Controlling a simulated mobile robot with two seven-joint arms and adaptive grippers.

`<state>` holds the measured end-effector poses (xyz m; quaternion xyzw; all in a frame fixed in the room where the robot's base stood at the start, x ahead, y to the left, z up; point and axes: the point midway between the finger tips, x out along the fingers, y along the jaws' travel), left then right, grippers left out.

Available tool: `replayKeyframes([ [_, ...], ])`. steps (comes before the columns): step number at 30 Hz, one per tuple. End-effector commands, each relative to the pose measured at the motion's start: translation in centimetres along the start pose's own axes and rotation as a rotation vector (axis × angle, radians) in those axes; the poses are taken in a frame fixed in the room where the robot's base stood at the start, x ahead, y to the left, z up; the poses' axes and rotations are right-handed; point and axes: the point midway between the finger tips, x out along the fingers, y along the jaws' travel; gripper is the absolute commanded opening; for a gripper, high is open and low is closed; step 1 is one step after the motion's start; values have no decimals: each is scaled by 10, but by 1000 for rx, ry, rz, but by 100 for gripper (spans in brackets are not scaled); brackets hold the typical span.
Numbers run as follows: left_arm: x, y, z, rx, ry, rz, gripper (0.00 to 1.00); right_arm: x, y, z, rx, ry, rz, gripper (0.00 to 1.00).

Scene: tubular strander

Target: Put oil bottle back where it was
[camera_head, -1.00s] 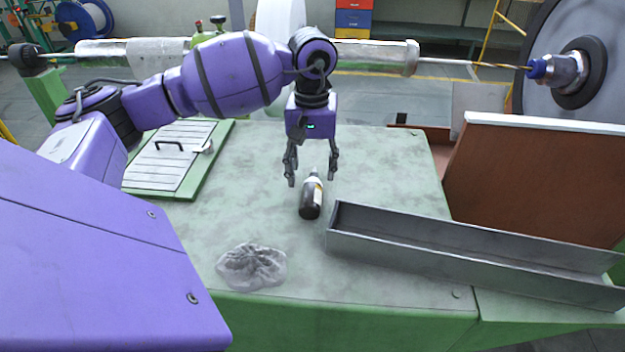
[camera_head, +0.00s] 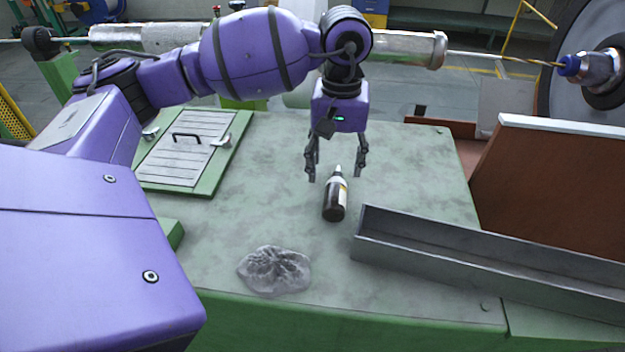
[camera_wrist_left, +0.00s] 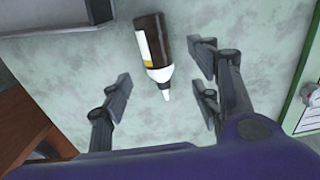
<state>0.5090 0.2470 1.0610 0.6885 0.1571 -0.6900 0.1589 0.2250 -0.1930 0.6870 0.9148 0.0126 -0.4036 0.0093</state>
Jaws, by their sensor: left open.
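The oil bottle (camera_head: 335,199) is dark brown with a pale label and a white nozzle. It is on the green worktop (camera_head: 420,170), left of the grey metal channel. My left gripper (camera_head: 337,172) is open and empty, its fingers just behind and above the bottle's nozzle end. In the left wrist view the bottle (camera_wrist_left: 154,48) has its nozzle pointing toward the gripper (camera_wrist_left: 160,98), with the tip between the two open fingers and no finger touching it. My right gripper is not in view.
A grey metal channel (camera_head: 480,258) lies at the right of the worktop, before a brown panel (camera_head: 550,190). A crumpled grey rag (camera_head: 274,270) lies at the front. A slatted hatch with a handle (camera_head: 190,150) is at the left. The worktop between them is clear.

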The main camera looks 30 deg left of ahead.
Motion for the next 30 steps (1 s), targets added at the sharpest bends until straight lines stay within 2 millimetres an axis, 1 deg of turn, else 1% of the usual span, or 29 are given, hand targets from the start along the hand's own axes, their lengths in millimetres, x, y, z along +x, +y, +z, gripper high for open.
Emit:
replayKeyframes([
  [3,14,0,0,-3,-3,0,57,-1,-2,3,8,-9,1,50],
  [7,27,-1,-3,-5,-2,0,57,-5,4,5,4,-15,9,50],
  [12,51,-2,-10,-5,0,1,57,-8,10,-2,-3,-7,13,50],
  [15,64,-2,-10,-3,0,2,57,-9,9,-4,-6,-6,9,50],
  [18,70,-2,-10,-2,0,1,57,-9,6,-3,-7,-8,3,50],
  [24,72,-2,-10,-3,0,1,57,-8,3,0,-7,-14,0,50],
  [26,72,-2,-10,-3,0,1,50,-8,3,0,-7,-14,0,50],
  [30,71,-2,-10,-3,0,1,32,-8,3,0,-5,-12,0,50],
])
